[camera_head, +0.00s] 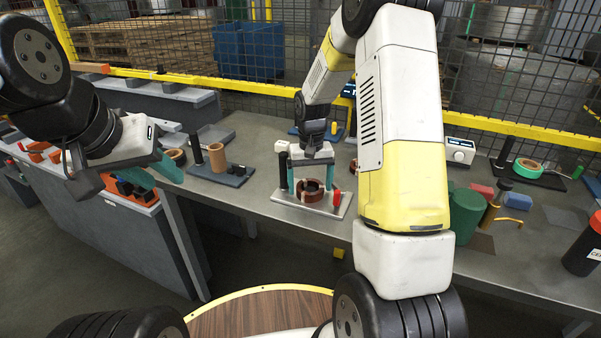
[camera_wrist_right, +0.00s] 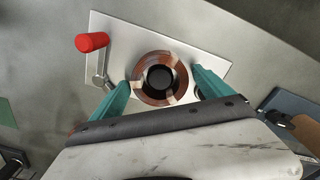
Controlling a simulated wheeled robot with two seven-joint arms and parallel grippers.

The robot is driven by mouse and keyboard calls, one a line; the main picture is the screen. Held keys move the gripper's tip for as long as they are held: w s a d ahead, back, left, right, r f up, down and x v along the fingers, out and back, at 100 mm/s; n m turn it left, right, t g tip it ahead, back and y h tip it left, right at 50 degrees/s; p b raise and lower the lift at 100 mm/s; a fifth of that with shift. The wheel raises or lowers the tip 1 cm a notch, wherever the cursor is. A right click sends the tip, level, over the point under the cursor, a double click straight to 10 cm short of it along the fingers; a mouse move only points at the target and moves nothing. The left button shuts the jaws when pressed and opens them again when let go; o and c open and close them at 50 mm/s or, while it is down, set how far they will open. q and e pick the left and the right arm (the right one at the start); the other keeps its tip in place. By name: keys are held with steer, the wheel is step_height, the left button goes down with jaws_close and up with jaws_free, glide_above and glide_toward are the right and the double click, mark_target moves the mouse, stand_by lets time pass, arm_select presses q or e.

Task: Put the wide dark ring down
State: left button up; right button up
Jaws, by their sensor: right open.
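The wide dark ring (camera_wrist_right: 147,93), reddish brown with pale bands, lies flat on a light metal plate (camera_wrist_right: 117,36). It also shows in the head view (camera_head: 311,196) on the bench. A dark round centre fills its middle; I cannot tell if that is a post or a hole. My right gripper (camera_wrist_right: 161,80) is open above the plate, with one teal finger on each side of the ring. Small gaps seem to show, but I cannot tell if either finger touches. My left gripper (camera_head: 163,178) is at the left bench, its jaw gap unclear.
A red-knobbed crank (camera_wrist_right: 92,42) stands on the plate's corner beside the ring. A dark base with a tan cylinder (camera_head: 213,159) is to the left on the bench. A green cylinder (camera_head: 465,214) and a teal tape roll (camera_head: 527,168) are to the right.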

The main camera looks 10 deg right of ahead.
steer(key=shift+r, duration=3.9)
steer(key=s+r+t+y, duration=0.1)
steer(key=s+r+t, duration=0.2)
steer(key=s+r, duration=0.75)
steer(key=s+a+r+t, duration=0.1)
steer(key=s+r, duration=0.2)
steer(key=s, duration=0.4)
steer(key=s+a+r+n+t+y, duration=0.1)
steer(key=s+r+t, duration=0.1)
steer(key=s, duration=0.4)
steer(key=shift+s+r, duration=0.4)
